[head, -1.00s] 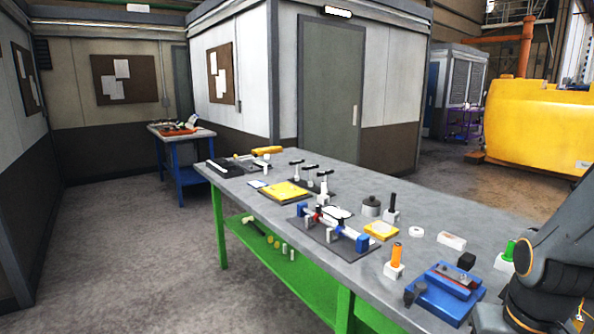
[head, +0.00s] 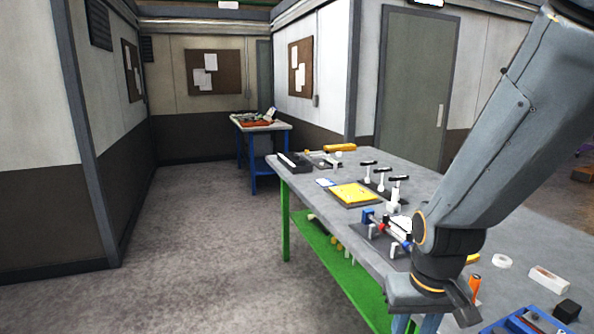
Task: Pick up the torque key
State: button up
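Several T-handled tools with black crossbars and pale shafts stand upright on a dark base (head: 373,187) towards the far part of the long grey workbench (head: 340,232). One T-handled tool (head: 383,175) is the middle one of the group. The frames do not show clearly which tool is the torque key. My gripper (head: 452,312) hangs at the near side of the bench, in front of and well apart from the T-handled tools. It is seen from behind, and its finger gap is not clear. My arm hides part of the bench.
A yellow plate (head: 354,194) lies left of the T-handled tools. An orange-handled tool (head: 474,286), a white ring (head: 502,261) and a blue tray (head: 515,324) are at the right. Floor (head: 210,240) left of the bench is clear.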

aim_at(368, 180)
jog(key=u, duration=0.8)
jog(key=i, duration=2.7)
jog(key=z, duration=1.15)
jog(key=i, duration=0.85)
jog(key=z, duration=0.8)
